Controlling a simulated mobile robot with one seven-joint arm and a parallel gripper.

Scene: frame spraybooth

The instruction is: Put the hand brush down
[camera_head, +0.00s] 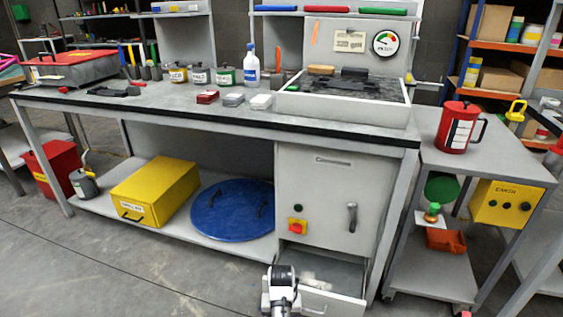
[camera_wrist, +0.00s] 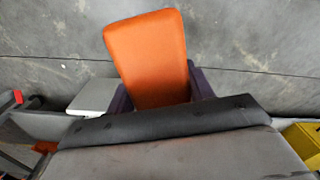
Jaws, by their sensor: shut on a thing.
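An orange, flat, rounded piece (camera_wrist: 150,55), which I take to be the hand brush, sticks out from between the purple fingers of my gripper (camera_wrist: 161,88) in the wrist view. My gripper is shut on it. No bristles show. Grey floor lies behind it in that view. In the head view only a black and white part of my arm shows at the bottom centre, in front of the open drawer (camera_head: 335,300); the gripper and the brush cannot be made out there.
The grey workbench (camera_head: 170,101) carries a spray tray (camera_head: 341,108), several pots and small boxes, with bare patches between. On its lower shelf are a yellow box (camera_head: 156,190) and a blue round lid (camera_head: 233,210). A side cart (camera_head: 485,165) with a red jug (camera_head: 458,127) stands at right.

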